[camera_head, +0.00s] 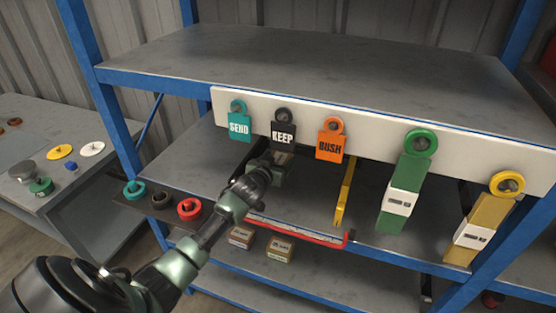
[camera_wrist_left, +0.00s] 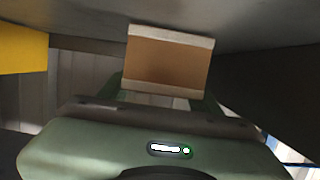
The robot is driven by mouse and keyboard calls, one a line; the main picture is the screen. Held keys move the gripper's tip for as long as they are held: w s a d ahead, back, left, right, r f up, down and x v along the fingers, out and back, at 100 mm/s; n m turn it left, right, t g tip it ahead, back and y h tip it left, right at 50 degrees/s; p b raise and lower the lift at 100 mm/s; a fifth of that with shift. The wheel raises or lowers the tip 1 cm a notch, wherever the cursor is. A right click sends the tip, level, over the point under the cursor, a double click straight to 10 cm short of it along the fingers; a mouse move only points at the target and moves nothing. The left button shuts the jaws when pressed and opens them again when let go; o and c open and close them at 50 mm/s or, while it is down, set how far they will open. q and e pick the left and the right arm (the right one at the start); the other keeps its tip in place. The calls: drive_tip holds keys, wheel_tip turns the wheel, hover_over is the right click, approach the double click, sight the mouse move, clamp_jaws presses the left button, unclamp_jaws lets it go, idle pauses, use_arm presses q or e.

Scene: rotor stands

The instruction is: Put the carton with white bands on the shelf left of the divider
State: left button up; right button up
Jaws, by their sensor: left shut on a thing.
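The carton (camera_wrist_left: 168,60), brown with a white band along its upper and lower edges, sits between the fingers of my left gripper (camera_wrist_left: 165,92) in the left wrist view. The gripper is shut on it. In the head view, my left gripper (camera_head: 279,164) reaches under the white board, over the middle shelf (camera_head: 305,200), and the carton is mostly hidden. The yellow upright divider (camera_head: 344,192) stands on that shelf, to the right of the gripper. Whether the carton touches the shelf cannot be told. My right gripper is not in view.
Tags marked SEND (camera_head: 239,125), KEEP (camera_head: 283,134) and BUSH (camera_head: 330,147) hang from the white board (camera_head: 385,137) close above my gripper. A red-edged strip (camera_head: 300,231) lies along the shelf front. Two small cartons (camera_head: 241,237) (camera_head: 279,249) stand on the lower shelf.

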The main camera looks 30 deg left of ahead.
use_arm(q)
drive_tip(key=shift+f, duration=0.15)
drive_tip(key=o, duration=1.6)
drive_tip(key=v, duration=0.6)
drive_tip(key=b+v, duration=0.1)
drive_tip(key=v, duration=0.5)
drive_tip(key=shift+r, duration=0.25)
